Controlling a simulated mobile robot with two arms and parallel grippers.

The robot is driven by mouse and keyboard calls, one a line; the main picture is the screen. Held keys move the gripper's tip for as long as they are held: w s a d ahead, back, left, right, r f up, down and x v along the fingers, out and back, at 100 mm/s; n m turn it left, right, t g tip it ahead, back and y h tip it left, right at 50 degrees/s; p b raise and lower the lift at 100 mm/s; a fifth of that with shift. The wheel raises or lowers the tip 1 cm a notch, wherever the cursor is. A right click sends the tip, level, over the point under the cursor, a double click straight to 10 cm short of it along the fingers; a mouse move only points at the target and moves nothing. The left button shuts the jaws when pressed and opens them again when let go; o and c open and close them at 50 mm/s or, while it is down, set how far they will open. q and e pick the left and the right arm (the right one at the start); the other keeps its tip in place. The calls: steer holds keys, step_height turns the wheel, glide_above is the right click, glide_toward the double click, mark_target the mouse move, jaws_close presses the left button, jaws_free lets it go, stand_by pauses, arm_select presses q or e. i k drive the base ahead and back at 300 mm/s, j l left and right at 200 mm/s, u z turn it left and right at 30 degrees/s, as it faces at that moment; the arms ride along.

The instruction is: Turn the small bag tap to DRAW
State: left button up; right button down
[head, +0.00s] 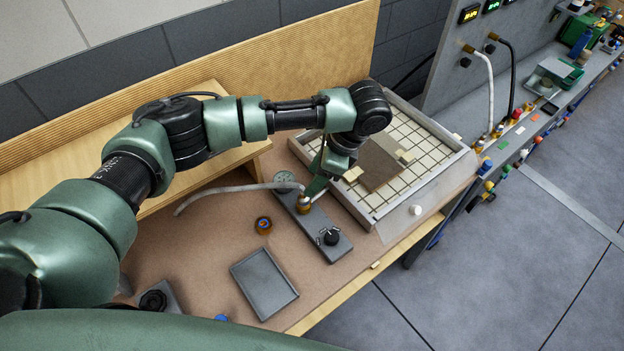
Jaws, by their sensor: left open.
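A narrow grey plate (318,228) lies on the brown bench top, bearing a round gauge, a brass fitting (304,204) and a black knob (331,237) with pale marks around it. I cannot tell for sure which of these is the small bag tap, and I cannot read the labels or the setting. My left gripper (311,194) points down at the brass fitting and is open. I cannot tell whether its fingers touch the fitting, and its tips are partly hidden. The black knob stands clear of the gripper. My right gripper is not in view.
A framed grid bed (441,152) with a brown panel (378,165) on it stands behind the gripper. A pale hose (222,189) runs left from the fitting. A wooden backboard closes the rear.

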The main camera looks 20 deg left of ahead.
mark_target(332, 237)
steer(key=k+l, duration=0.15)
steer(key=k, duration=0.35)
steer(key=k+l, duration=0.2)
steer(key=k, duration=0.25)
